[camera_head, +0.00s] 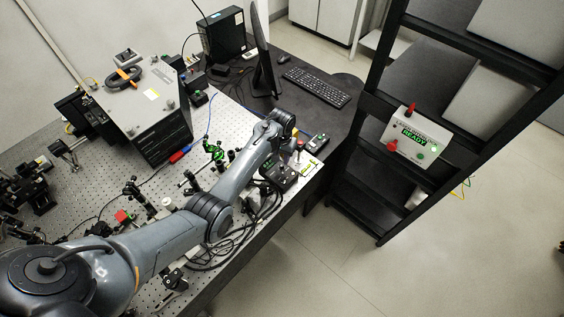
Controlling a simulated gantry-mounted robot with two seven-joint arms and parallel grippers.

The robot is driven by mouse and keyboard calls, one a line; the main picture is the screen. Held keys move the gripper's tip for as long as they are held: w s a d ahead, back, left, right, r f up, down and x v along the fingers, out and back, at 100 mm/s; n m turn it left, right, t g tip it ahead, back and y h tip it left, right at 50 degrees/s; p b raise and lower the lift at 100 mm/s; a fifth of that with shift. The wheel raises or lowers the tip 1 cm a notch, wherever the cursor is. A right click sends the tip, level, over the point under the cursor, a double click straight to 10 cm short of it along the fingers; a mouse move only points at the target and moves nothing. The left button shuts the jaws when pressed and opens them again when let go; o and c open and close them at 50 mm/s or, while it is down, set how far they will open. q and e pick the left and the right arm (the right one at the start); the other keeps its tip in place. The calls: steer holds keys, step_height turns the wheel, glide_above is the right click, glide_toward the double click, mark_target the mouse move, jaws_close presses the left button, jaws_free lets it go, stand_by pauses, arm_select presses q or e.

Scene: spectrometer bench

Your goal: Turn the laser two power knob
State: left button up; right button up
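My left arm reaches in from the lower left across the perforated bench to its front right edge. My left gripper (297,156) is at the arm's far end, pointing down close above a dark control box (280,174). Its fingers are small and partly hidden, so I cannot tell whether they are open or touch a knob. A second dark box (319,142) with a small green light lies just to the right. I cannot read any label, so which box carries the laser two power knob is not clear. My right gripper is not in view.
A large grey instrument housing (143,105) stands at the back left of the bench. Optics and black cables crowd the area below the arm. A monitor (265,55) and a keyboard (317,87) are behind. A panel showing "READY" (414,137) hangs on the black rack at right.

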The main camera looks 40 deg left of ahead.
mark_target(282, 165)
arm_select(q)
steer(key=shift+f, duration=2.2)
steer(key=shift+c, duration=0.3)
jaws_close()
